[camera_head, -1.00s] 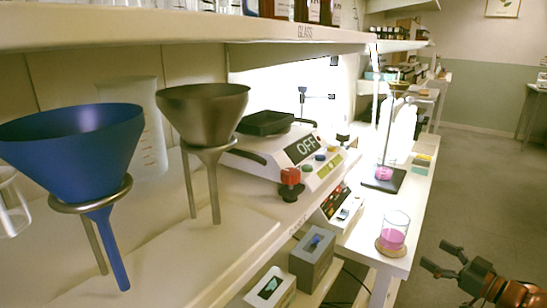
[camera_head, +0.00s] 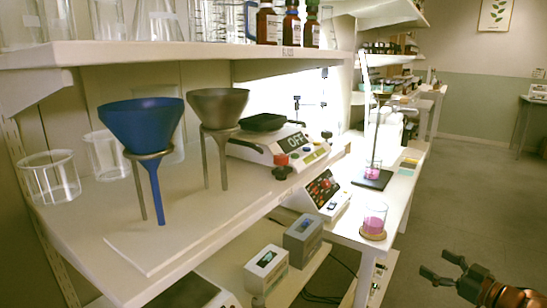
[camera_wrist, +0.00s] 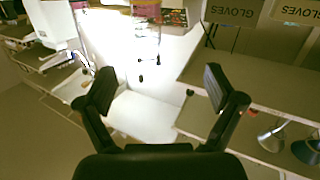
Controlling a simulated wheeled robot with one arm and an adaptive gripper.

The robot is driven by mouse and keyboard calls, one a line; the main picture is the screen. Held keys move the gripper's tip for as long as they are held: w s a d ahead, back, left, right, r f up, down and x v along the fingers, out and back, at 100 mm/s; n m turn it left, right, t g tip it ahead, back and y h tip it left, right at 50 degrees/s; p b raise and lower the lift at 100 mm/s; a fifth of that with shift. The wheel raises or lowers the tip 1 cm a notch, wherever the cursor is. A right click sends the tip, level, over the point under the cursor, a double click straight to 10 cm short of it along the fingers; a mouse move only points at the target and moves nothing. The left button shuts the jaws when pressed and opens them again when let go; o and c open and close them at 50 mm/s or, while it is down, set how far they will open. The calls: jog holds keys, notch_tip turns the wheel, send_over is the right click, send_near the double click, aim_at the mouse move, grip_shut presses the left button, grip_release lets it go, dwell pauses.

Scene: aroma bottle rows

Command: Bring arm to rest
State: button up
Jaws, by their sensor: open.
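My gripper (camera_head: 441,268) is at the lower right of the head view, out over the aisle floor. Its two fingers are apart and nothing is between them. In the wrist view the fingers of my gripper (camera_wrist: 160,95) also stand wide apart and empty. The arm is clear of the bench and shelves, to the right of the white table (camera_head: 392,215). A beaker of pink liquid (camera_head: 374,218) stands on a round coaster on that table, to the left of my gripper and apart from it.
A blue funnel (camera_head: 142,122) and a grey funnel (camera_head: 217,106) sit in stands on the bench. A hotplate (camera_head: 280,145) stands beyond them. Brown bottles (camera_head: 291,25) stand on the upper shelf. The floor (camera_head: 465,190) to the right is open.

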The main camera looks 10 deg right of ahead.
jog(key=w+d+m+g+h, duration=0.1)
jog(key=w+g+h, duration=0.1)
jog(key=w+h, duration=0.35)
jog(key=s+a+f+m+g, duration=0.2)
jog(key=s+a+g, duration=0.6)
jog(key=s+a, duration=0.85)
jog(key=s+a+f+m+g, duration=0.15)
jog(key=s+a+g, duration=0.65)
jog(key=s+a, duration=0.85)
jog(key=s+d+r+p, duration=0.1)
jog(key=r+p, duration=1)
jog(key=s+d+r+p, duration=0.1)
jog(key=s+r+p, duration=0.1)
jog(key=r+p, duration=0.8)
notch_tip(320, 180, up, 3)
jog(key=shift+s+f+h+p, duration=0.25)
jog(key=shift+h+p, duration=0.1)
jog(key=shift+h, duration=0.1)
jog(key=shift+d+m, duration=0.1)
jog(key=shift+m, duration=0.15)
